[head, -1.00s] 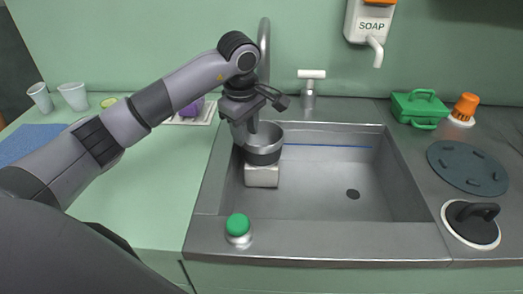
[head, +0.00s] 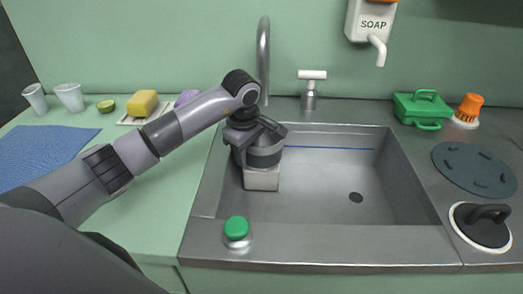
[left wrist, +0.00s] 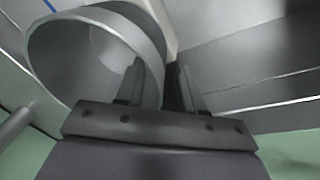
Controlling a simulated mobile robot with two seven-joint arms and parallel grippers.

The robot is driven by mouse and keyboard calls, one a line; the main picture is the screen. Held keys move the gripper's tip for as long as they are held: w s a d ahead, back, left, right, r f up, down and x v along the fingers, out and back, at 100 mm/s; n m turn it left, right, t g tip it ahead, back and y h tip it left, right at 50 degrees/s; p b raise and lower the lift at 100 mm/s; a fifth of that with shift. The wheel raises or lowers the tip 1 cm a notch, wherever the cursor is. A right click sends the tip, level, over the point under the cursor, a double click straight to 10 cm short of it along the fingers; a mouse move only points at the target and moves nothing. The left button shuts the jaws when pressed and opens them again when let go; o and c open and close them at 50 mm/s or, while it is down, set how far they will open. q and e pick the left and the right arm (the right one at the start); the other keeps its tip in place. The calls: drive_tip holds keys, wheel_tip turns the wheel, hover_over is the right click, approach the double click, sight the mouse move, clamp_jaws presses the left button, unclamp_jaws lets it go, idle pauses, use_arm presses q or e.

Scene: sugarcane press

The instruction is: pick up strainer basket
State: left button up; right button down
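The strainer basket (head: 266,158) is a round grey metal cup with a darker band, standing upright on a light block at the left side of the sink. In the left wrist view its open mouth and wall (left wrist: 98,18) fill the upper left. My left gripper (head: 250,138) is down at the basket's near-left rim. In the wrist view its two fingers (left wrist: 161,75) stand apart, one inside the mouth and one outside, with the wall between them. I see no firm contact. The gripper hides part of the rim. My right gripper is not in view.
The light block (head: 261,180) is under the basket. The sink (head: 320,205) is otherwise empty. The faucet (head: 263,60) rises behind the basket. A green button (head: 236,228) is on the front rim. A yellow sponge (head: 142,103) lies left, behind my arm.

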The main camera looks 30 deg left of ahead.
use_arm(q)
drive_tip(key=shift+c, duration=0.3)
clamp_jaws()
drive_tip(key=shift+r, duration=0.1)
